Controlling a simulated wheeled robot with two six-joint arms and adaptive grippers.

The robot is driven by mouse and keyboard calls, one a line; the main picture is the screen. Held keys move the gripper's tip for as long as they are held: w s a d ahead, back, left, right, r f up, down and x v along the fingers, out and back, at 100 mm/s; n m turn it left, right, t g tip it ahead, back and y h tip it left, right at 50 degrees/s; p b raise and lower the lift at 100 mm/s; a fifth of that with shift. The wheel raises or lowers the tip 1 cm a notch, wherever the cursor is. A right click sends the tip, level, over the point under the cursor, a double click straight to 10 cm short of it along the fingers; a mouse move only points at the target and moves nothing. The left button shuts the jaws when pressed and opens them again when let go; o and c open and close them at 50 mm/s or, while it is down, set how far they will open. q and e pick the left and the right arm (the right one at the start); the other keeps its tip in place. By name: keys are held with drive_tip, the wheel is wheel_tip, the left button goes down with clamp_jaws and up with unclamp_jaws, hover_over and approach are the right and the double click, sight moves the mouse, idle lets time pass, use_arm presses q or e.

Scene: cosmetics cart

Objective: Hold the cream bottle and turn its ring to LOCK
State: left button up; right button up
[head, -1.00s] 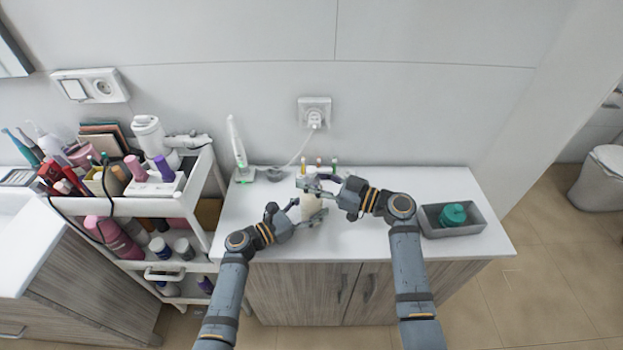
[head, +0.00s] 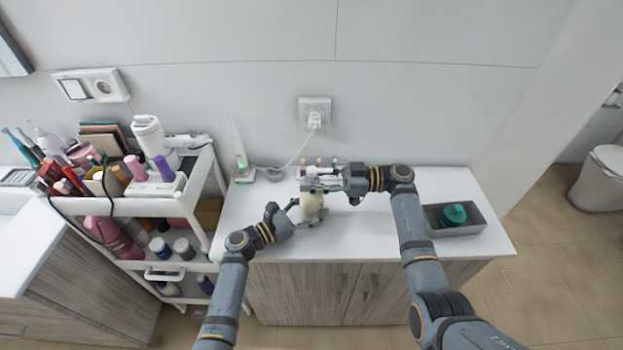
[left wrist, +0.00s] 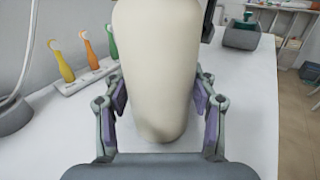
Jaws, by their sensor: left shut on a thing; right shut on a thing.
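The cream bottle (head: 312,207) stands on the white counter, its pale body filling the middle of the left wrist view (left wrist: 156,65). My left gripper (head: 304,214) is shut on the lower body, with a finger pad on each side in the left wrist view (left wrist: 157,105). My right gripper (head: 322,181) is shut on the bottle's top from the right, above the left one. The ring and its markings are covered by the right gripper or too small to read.
The white counter (head: 390,238) has free room right of the bottle. A grey tray with a teal jar (head: 454,214) stands at the right. Toothbrushes in a holder (left wrist: 70,85) stand behind the bottle. A charger stand (head: 243,172) and cable are behind left; a loaded cart (head: 130,207) is at left.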

drive_tip(key=o, duration=1.2)
drive_tip(key=d, duration=1.2)
use_arm(q)
drive_tip(key=o, duration=1.6)
